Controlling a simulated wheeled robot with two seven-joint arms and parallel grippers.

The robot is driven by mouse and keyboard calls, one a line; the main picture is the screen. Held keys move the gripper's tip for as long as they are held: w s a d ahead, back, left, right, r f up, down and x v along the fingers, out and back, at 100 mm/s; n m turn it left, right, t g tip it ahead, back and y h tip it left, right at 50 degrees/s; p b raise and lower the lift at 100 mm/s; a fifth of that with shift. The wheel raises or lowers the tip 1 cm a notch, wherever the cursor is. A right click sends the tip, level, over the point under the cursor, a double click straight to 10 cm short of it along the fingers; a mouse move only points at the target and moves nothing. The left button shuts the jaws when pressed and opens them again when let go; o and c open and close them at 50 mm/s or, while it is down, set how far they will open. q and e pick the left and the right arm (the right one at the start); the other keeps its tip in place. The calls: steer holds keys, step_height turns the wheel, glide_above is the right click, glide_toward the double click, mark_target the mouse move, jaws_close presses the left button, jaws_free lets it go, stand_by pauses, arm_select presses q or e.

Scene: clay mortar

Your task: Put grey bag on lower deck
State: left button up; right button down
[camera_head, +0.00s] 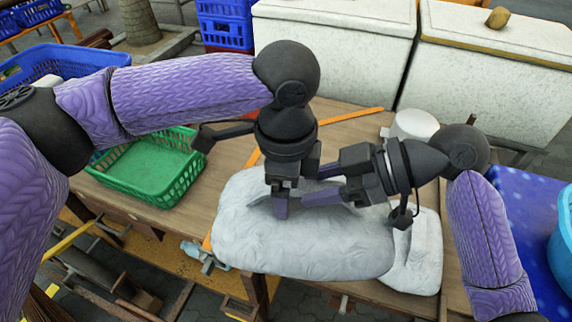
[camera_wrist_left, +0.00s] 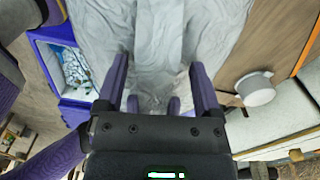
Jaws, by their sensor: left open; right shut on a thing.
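A large pale grey bag (camera_head: 300,245) lies on the wooden table, its front edge at or over the table's front edge. My right gripper (camera_head: 312,194) reaches in from the right and is shut on the top of the grey bag. My left gripper (camera_head: 281,208) points down at the bag's top, close beside the right gripper. In the left wrist view its fingers (camera_wrist_left: 160,85) are apart, with pale grey cloth between and beyond them. A lower orange-yellow deck (camera_head: 178,250) shows below the table's front left; its rest is hidden.
A second pale bag (camera_head: 420,262) lies right of the grey bag. A green basket (camera_head: 150,170) stands on the table's left. A white round container (camera_head: 412,125) stands behind the right gripper. White chests (camera_head: 335,55) stand behind the table.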

arm_select(q)
jaws_close()
stand_by(0.3)
steer(key=shift+w+r, duration=0.15)
arm_select(e)
steer(key=shift+s+a, duration=0.1)
steer(key=shift+s, duration=0.05)
stand_by(0.8)
steer(key=shift+c, duration=1)
jaws_free()
